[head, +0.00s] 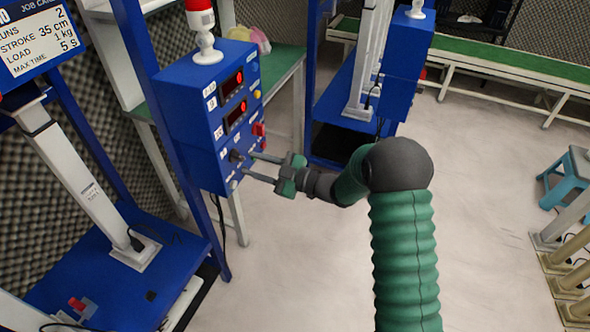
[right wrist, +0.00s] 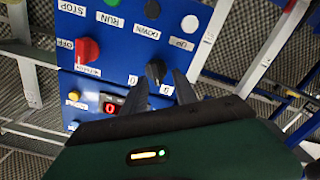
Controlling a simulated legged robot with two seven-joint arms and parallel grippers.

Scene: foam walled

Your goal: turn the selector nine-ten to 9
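The blue control box (head: 205,125) stands at the left in the head view. A black selector knob (head: 236,156) sits low on its front; it also shows in the right wrist view (right wrist: 155,70), with small white labels beside it that are too small to read surely. My right gripper (head: 247,165) is open in front of this knob. In the right wrist view its dark fingertips (right wrist: 160,80) lie on either side of the knob's lower part; I cannot tell whether they touch it. The knob's lower end is partly hidden. My left gripper is in neither view.
A red selector (right wrist: 86,50) marked OFF is beside the black knob. A red-and-white beacon (head: 204,30) tops the box. The floor (head: 300,260) below the arm is clear.

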